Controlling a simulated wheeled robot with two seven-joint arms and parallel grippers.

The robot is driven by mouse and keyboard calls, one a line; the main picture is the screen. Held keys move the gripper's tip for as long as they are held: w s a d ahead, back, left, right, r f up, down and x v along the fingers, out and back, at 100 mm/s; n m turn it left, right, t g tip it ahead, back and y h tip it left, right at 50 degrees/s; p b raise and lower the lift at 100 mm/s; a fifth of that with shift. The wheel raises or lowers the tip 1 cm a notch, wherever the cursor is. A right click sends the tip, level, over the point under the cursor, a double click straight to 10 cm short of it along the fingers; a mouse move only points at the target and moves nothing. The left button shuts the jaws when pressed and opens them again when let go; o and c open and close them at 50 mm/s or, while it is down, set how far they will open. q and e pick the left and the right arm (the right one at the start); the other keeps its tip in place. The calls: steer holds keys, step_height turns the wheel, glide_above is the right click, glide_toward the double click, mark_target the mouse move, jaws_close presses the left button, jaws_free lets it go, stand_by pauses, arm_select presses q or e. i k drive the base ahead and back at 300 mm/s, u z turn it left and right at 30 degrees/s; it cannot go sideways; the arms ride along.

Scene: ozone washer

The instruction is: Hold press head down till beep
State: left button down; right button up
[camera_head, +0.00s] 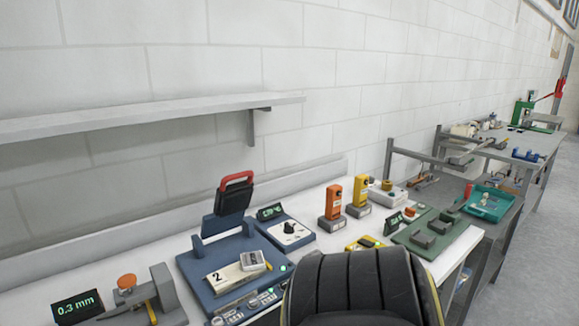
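The press stands on the bench at the centre left. Its dark press head (233,198) with a red handle (236,180) is tilted up, apart from the blue press base (205,297) below. A cream block marked "2" (226,278) and a small pale device (252,261) sit on the base. Small round buttons and a green light (282,268) show along its front edge. A dial box (289,231) with a small green-lettered display (269,211) stands behind it to the right. Neither of my grippers is in view.
A dark ribbed shape (350,285) covers the bottom centre and hides part of the bench front. A "0.3 mm" display (76,307) and a gauge stand at the left. Orange (333,199) and yellow (359,190) handheld units stand to the right. A shelf (120,119) hangs above.

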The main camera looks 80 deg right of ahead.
mark_target(233, 200)
steer(key=z, duration=3.05)
